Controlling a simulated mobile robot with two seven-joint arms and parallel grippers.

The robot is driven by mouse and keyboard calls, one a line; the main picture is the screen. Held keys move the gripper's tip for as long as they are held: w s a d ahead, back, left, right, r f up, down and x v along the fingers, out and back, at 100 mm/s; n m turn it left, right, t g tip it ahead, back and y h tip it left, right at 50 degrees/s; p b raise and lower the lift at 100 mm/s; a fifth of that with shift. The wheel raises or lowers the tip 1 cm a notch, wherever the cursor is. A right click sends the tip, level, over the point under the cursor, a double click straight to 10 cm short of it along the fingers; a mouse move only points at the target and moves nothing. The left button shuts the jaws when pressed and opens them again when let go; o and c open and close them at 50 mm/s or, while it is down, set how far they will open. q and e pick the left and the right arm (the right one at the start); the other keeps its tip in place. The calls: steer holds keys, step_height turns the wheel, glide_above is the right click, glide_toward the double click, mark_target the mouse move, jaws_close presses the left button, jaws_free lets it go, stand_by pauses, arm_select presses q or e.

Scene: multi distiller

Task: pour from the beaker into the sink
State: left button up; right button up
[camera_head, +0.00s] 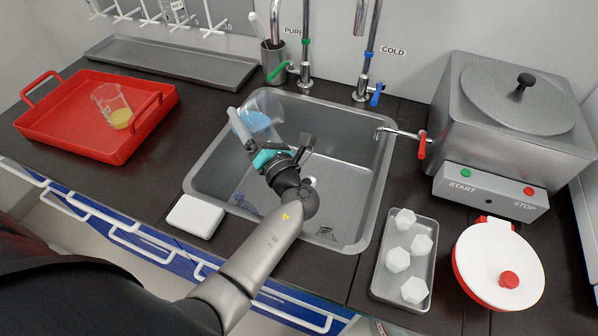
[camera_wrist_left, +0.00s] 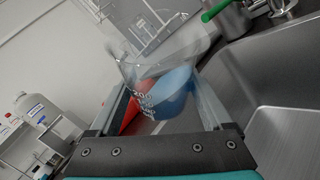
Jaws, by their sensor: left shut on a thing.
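My left gripper (camera_head: 277,148) is over the sink (camera_head: 345,190) and shut on a clear glass beaker (camera_head: 262,104). The beaker holds blue liquid (camera_head: 255,121) and sits above the left part of the basin. In the left wrist view the beaker (camera_wrist_left: 185,60) is between the two fingers (camera_wrist_left: 160,115), with the blue liquid (camera_wrist_left: 172,95) inside. It looks tilted in that view; I cannot tell whether any liquid is leaving it. My right gripper is not in view.
Taps with a green handle (camera_head: 279,72) and a blue handle (camera_head: 377,94) stand behind the sink. A steel distiller (camera_head: 505,125) and a tray of white pieces (camera_head: 381,278) are at right.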

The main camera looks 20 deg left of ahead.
mark_target(258, 96)
arm_select(q)
steer(key=shift+a+r+m+t+y, duration=0.1)
steer(key=shift+r+m+t+y, duration=0.3)
steer(key=shift+r, duration=0.55)
steer(key=shift+r+m+t, duration=0.1)
steer(key=shift+m+t, duration=0.2)
steer(key=shift+m, duration=0.1)
steer(key=shift+r+m+t+b, duration=0.3)
steer(key=shift+r+m+b, duration=0.15)
steer(key=shift+m+b, duration=0.15)
steer(key=shift+r+m+t, duration=0.8)
steer(key=shift+r+m, duration=0.2)
steer(key=shift+r, duration=0.4)
steer(key=shift+w+d+r+m+t, duration=0.15)
steer(key=shift+d+r+m+t, duration=0.1)
steer(key=shift+d+m+t, duration=0.25)
steer(key=shift+w+d+r+m+t, duration=0.1)
steer(key=shift+d+r+m+t, duration=0.15)
steer(key=shift+d+m, duration=0.3)
steer(key=shift+d+r+m+t, duration=0.1)
steer(key=shift+r+m+t, duration=0.15)
steer(key=shift+m+t, duration=0.35)
steer(key=shift+d+r+m+t, duration=0.1)
steer(key=shift+r+m+t, duration=0.2)
steer(key=shift+m, duration=0.45)
